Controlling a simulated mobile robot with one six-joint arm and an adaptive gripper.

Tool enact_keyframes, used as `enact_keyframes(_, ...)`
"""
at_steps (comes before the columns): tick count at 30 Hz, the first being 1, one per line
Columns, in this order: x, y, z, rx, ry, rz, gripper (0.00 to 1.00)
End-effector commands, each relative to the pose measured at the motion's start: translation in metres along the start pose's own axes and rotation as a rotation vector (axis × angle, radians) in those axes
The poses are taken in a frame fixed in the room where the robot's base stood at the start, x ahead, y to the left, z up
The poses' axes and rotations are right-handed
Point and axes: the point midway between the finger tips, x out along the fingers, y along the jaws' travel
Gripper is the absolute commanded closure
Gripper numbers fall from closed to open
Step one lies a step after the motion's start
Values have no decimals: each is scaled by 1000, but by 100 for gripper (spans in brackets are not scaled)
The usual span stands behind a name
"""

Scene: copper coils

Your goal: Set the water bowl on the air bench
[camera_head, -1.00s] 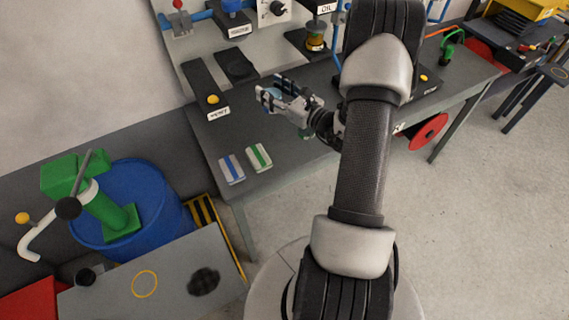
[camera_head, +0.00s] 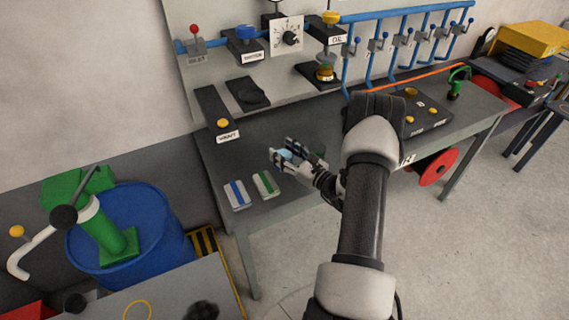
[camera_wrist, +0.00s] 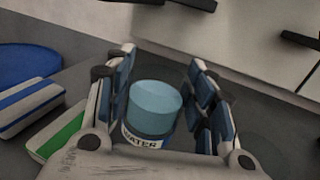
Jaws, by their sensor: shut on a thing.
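In the head view my gripper (camera_head: 290,153) is over the front part of the air bench (camera_head: 225,170), right of two striped blocks. The bowl shows there as a small blue patch (camera_head: 284,154), mostly hidden by the fingers. It looks upright. I cannot tell whether its base touches the bench top.
A blue-striped block (camera_head: 237,194) and a green-striped block (camera_head: 265,184) lie left of my gripper.

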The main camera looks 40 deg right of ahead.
Motion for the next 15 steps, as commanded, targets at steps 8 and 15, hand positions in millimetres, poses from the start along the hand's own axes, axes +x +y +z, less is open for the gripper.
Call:
enact_keyframes(8, 0, 0, -39, 1, 0, 0, 80)
enact_keyframes(15, 0, 0, -40, -1, -1, 0, 80)
